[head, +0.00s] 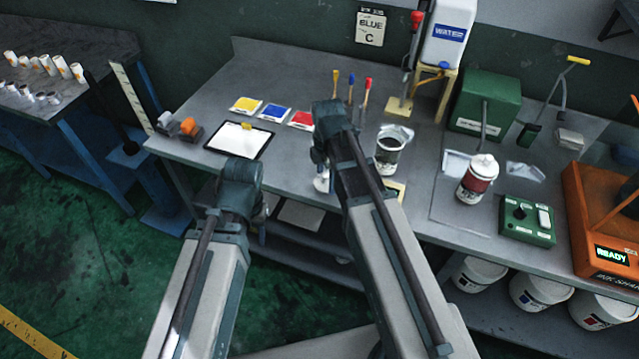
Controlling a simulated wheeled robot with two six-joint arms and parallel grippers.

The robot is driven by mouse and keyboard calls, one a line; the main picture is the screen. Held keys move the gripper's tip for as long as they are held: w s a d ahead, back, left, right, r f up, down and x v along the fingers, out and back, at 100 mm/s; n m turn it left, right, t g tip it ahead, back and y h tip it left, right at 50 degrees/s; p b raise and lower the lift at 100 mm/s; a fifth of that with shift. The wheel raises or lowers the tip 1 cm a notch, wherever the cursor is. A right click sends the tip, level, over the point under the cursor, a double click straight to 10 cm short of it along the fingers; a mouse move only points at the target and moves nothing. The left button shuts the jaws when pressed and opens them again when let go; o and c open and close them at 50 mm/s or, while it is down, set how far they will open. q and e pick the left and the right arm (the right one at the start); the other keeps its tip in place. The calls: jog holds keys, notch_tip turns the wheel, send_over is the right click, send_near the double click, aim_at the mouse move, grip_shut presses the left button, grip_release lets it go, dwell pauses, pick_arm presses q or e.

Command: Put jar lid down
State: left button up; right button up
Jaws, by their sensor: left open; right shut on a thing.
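My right gripper (320,164) is over the front of the grey bench, left of the open jar, mostly hidden behind its own wrist. It is shut on a small pale thing (322,182), which seems to be the jar lid; only part of it shows. An open jar (388,154) with a dark inside stands upright on the bench, just right of my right wrist. My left gripper (262,222) is open, low in front of the bench's front edge, and largely hidden by its wrist.
A white sheet on a dark board (238,140) and yellow, blue and red cards (276,112) lie at the left. A red-labelled can (477,180), green control box (527,220) and orange machine (605,215) stand at the right. White buckets (540,291) sit below.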

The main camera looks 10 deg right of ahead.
aim_at(327, 175)
jog(key=shift+f, duration=0.25)
jog(key=shift+d, duration=0.2)
jog(key=shift+f, duration=0.15)
jog(key=o, duration=1.1)
notch_tip(327, 175, up, 12)
jog(key=r+p, duration=0.1)
jog(key=p, duration=1.1)
jog(key=s+a+m, duration=0.3)
jog(key=s+m, duration=0.1)
jog(key=m, duration=0.1)
jog(key=s+a+m, duration=0.4)
jog(key=s+m, duration=0.1)
jog(key=m, duration=0.1)
jog(key=s+a+m+h, duration=0.1)
jog(key=s+a+m, duration=0.2)
jog(key=s+m, duration=0.2)
jog(key=shift+s+a+f, duration=0.15)
jog(key=shift+a+f, duration=0.05)
jog(key=shift+a, duration=0.1)
